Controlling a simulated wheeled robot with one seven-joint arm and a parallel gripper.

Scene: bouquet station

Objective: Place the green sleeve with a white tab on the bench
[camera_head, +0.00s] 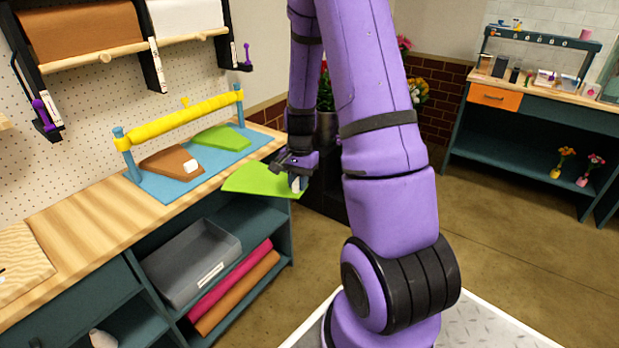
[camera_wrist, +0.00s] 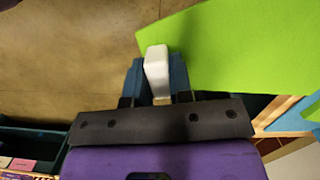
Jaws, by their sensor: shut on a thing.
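A bright green sleeve (camera_head: 258,180) is held out flat past the front edge of the bench (camera_head: 95,212), in front of the blue mat. Its white tab (camera_head: 295,184) is at my gripper (camera_head: 297,172). In the wrist view, my gripper (camera_wrist: 157,82) is shut on the white tab (camera_wrist: 157,66), and the green sleeve (camera_wrist: 240,45) spreads out to the upper right. On the blue mat (camera_head: 157,184) lie a brown sleeve (camera_head: 168,164) with a white tab and a darker green sleeve (camera_head: 220,138). No tab is visible on that one.
A yellow roll (camera_head: 185,118) on blue posts stands across the mat. A grey tray (camera_head: 195,262) and pink and brown rolls sit on the shelf below. Bare bench top lies left of the mat. A second bench (camera_head: 540,105) stands at the back right.

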